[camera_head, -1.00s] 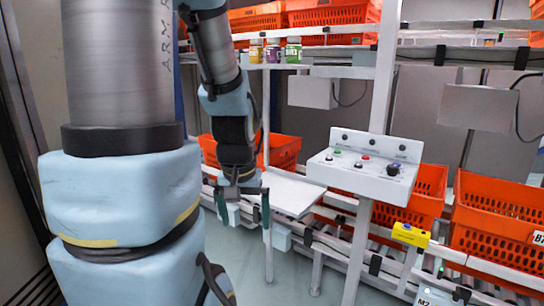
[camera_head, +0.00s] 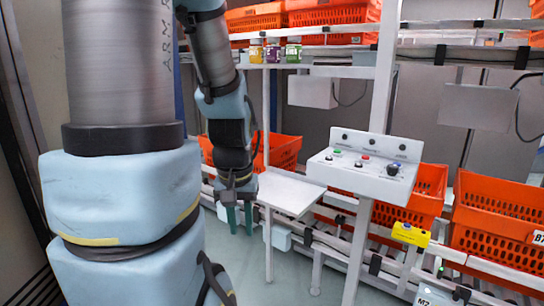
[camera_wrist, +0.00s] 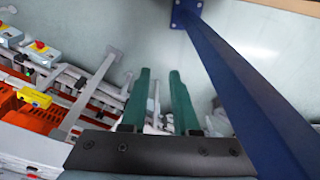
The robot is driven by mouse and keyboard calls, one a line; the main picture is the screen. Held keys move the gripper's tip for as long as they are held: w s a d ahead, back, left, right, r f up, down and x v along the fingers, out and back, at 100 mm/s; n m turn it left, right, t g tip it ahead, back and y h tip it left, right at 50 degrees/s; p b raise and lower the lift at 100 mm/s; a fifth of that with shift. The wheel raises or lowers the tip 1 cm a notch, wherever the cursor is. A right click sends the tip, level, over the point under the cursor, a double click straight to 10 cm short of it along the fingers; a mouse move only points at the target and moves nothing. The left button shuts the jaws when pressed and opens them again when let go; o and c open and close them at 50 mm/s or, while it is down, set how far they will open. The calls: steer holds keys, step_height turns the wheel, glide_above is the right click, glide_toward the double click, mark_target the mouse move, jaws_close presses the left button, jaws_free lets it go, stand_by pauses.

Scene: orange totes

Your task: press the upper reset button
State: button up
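The white control box (camera_head: 365,175) is mounted on a white post right of centre in the head view.
A white shelf plate (camera_head: 285,192) lies between my gripper and the box. Orange totes (camera_head: 500,215) sit on rollers behind. A yellow box with a blue button (camera_head: 410,235) is lower right. A blue post (camera_wrist: 240,85) runs close by on the wrist view's right.

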jaws_close()
stand_by(0.8)
